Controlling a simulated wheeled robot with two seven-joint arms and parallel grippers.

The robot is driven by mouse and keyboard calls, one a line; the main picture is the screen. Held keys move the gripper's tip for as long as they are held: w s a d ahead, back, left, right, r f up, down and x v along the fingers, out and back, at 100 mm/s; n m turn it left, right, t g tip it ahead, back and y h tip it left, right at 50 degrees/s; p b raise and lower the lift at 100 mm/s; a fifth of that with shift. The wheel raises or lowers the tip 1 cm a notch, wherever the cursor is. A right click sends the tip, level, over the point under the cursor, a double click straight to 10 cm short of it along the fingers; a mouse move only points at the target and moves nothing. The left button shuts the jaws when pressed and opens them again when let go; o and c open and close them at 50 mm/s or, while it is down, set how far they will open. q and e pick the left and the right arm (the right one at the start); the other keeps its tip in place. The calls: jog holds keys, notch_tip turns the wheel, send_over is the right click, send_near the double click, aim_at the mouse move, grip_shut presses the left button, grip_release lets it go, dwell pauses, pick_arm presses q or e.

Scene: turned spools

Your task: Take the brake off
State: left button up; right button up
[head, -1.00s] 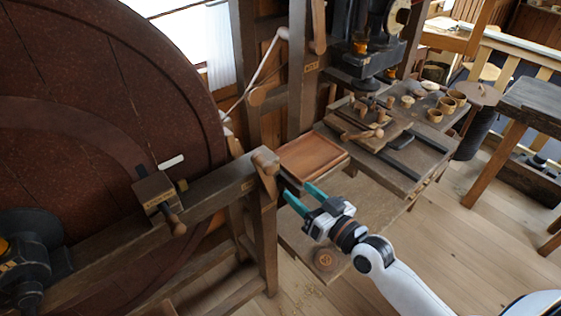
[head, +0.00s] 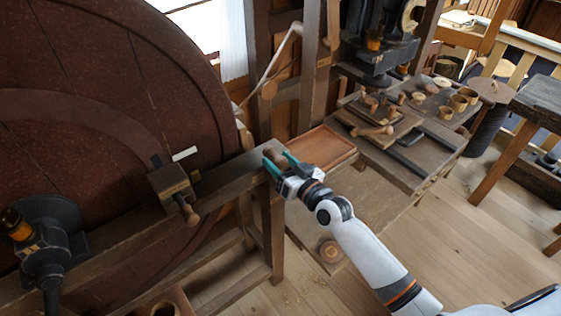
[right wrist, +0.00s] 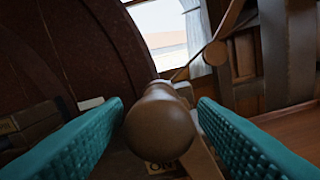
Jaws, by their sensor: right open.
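The brake handle, a turned wooden knob (right wrist: 160,122), stands between the fingers of my right gripper in the right wrist view. A small label reading "ON" (right wrist: 165,167) shows just below it. In the head view the knob (head: 273,154) sits at the end of the wooden beam beside the big dark-red wheel (head: 110,110). My right gripper (head: 276,159) is open, its teal fingers on either side of the knob. In the wrist view a gap shows on the right finger's side; contact on the left cannot be told. My left gripper is out of view.
An empty wooden tray (head: 322,148) lies just right of the gripper. A wooden block with a handle (head: 172,185) sits on the beam (head: 120,232). A bench with cups and tools (head: 425,145) stands behind right. Open floor (head: 450,235) lies at right.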

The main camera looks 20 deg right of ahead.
jog(key=shift+c, duration=0.3)
grip_shut()
jog(key=shift+w+d+r+m+b, duration=0.1)
jog(key=shift+w+d+m+b, duration=0.15)
jog(key=shift+d+m+b, duration=0.35)
jog(key=w+d+m+b, duration=0.3)
jog(key=d+m+b, duration=0.3)
jog(key=d, duration=0.3)
jog(key=shift+w+d+f+b, duration=0.2)
jog(key=shift+d+f+b, duration=0.15)
jog(key=shift+b, duration=0.25)
jog(key=shift+c, duration=1.7)
grip_release()
jog(key=o, duration=0.4)
jog(key=shift+d, duration=0.1)
